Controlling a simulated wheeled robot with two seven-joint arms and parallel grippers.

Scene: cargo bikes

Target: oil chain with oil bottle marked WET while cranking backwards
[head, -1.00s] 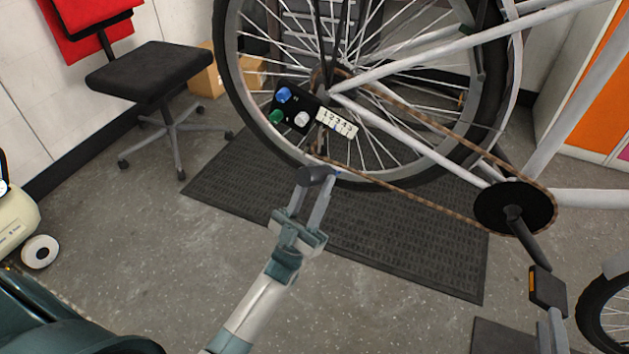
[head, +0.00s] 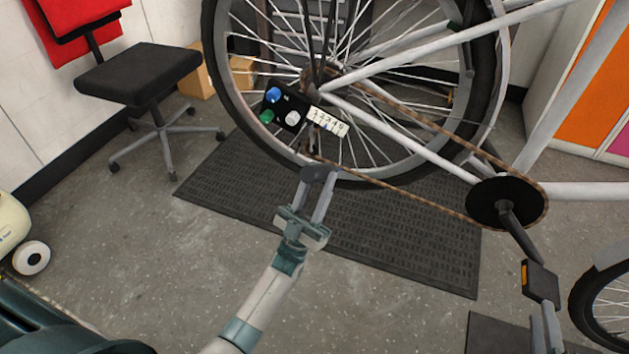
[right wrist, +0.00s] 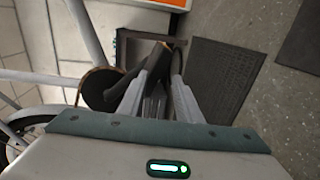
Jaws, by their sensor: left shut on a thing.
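The bike's rusty brown chain (head: 425,205) runs from the rear hub to the dark chainring (head: 497,203). The crank arm (head: 520,233) points down and right to a pedal (head: 540,281). My left gripper (head: 318,182) is shut on a small dark bottle (head: 321,173), held just below the chain's rear end by the wheel's lower rim. No label on the bottle is readable, and its nozzle cannot be made out. My right gripper (head: 545,328) is at the pedal's lower end. In the right wrist view its fingers (right wrist: 168,55) point toward the pedal and crank; their grip is unclear.
A black panel (head: 290,108) with blue, green and white round parts and a numbered strip overlaps the rear wheel (head: 217,85). A black mat (head: 230,190) lies below. An office chair (head: 140,75) stands at left.

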